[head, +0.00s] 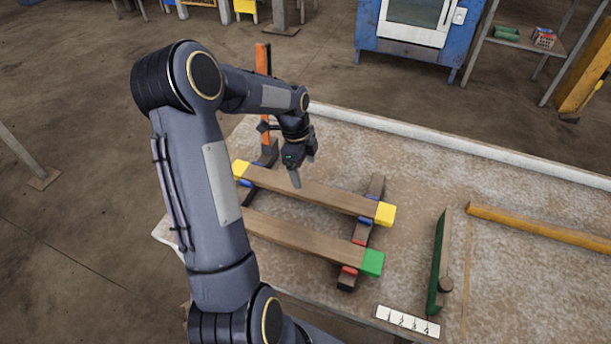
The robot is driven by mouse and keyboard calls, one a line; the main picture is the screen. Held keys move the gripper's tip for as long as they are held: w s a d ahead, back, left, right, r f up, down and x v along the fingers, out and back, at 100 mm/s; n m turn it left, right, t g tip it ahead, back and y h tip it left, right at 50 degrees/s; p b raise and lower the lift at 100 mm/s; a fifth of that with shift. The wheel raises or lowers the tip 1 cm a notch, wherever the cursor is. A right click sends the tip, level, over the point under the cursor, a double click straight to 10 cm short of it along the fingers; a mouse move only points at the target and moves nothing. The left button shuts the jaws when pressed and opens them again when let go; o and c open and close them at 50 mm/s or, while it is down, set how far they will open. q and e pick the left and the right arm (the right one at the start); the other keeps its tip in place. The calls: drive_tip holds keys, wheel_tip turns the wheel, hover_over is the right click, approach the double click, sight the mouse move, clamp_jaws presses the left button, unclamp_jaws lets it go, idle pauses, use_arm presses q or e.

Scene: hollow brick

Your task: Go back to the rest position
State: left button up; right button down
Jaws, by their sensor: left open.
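My left arm comes in from the lower left and bends over the table (490,290). My left gripper (296,180) is open, with its fingers pointing down close to the far wooden bar. It appears empty, but its far finger is partly hidden. The far bar (330,196) has yellow ends and lies across two dark cross pieces. The near bar (305,237) has a green right end (373,262); its left end is hidden behind my arm. The right cross piece (362,232) carries blue and red bands. My right gripper is not in view.
An orange upright post (263,62) stands behind my left gripper. A green-sided piece (438,262) with a round knob and a numbered white strip (407,322) lie at the right front. A yellow strip (540,228) lies further right. A white ledge (440,141) edges the table's back.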

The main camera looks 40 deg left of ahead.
use_arm(q)
drive_tip(key=shift+r, duration=0.55)
drive_tip(key=shift+a, duration=0.1)
drive_tip(key=s+d+r+n+t+p, duration=0.1)
drive_tip(key=s+d+r+n+p, duration=0.2)
drive_tip(key=r, duration=0.4)
drive_tip(key=s+d+r+n+t+p, duration=0.1)
drive_tip(key=s+d+r+n+p, duration=0.15)
drive_tip(key=s+d+r, duration=0.4)
drive_tip(key=s+d+r+n+t+h+p, duration=0.2)
drive_tip(key=s+d+r+n+t+p, duration=0.1)
drive_tip(key=s+d+r+n, duration=0.6)
drive_tip(key=shift+s+d+n+p, duration=0.15)
drive_tip(key=shift+s+n+p, duration=0.65)
drive_tip(key=shift+s, duration=0.65)
drive_tip(key=shift+r, duration=0.1)
